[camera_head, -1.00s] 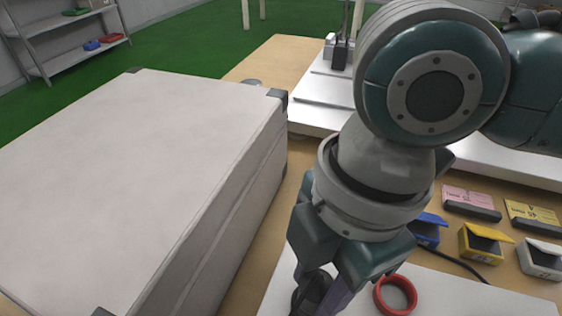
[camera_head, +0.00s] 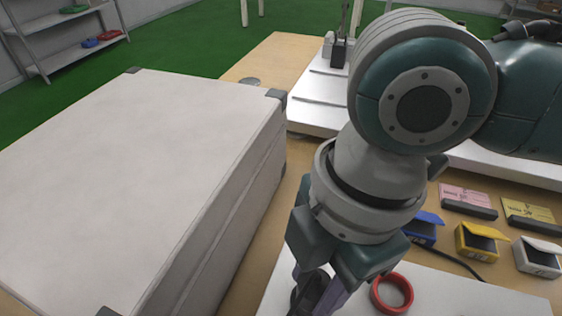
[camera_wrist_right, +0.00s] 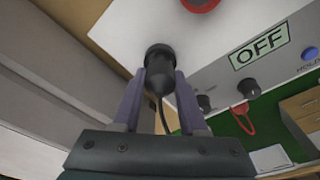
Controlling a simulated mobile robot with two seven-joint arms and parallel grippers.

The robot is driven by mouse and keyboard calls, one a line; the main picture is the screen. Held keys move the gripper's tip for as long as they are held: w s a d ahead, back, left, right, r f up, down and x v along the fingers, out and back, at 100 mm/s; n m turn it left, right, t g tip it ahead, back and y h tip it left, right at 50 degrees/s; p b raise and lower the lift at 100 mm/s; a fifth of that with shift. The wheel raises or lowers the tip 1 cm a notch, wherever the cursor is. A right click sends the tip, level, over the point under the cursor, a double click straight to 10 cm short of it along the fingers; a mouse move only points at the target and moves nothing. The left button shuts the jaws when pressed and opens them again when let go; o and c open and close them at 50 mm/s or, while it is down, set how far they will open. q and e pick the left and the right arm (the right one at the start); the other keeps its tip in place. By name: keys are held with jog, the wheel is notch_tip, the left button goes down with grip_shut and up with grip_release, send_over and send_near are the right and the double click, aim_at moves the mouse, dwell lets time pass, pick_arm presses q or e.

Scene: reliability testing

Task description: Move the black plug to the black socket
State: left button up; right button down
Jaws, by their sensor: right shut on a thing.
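My right gripper (camera_head: 313,292) is shut on the black plug (camera_wrist_right: 159,68), seen between its two purple fingers in the right wrist view. The plug's round dark end points up in that view, and a thin black cable hangs from its other end. In the head view the plug (camera_head: 309,294) is partly hidden by the fingers, low over the left part of the white panel (camera_head: 440,290). A red ring (camera_head: 392,293) sits on the panel, right of the gripper. I cannot pick out the black socket with certainty. My left gripper is not in view.
A large white case (camera_head: 130,170) stands close on the left. Blue (camera_head: 424,228), yellow (camera_head: 482,242) and white (camera_head: 538,257) small boxes stand at right. The wrist view shows an "OFF" label (camera_wrist_right: 259,48) and a black knob-like part (camera_wrist_right: 249,88) on a grey face.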

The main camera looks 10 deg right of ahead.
dwell(0.3)
jog(key=shift+p, duration=0.4)
jog(key=shift+f, duration=0.1)
jog(key=shift+f+b, duration=0.4)
jog(key=shift+f, duration=0.1)
jog(key=c, duration=0.7)
grip_release()
jog(key=shift+c, duration=0.2)
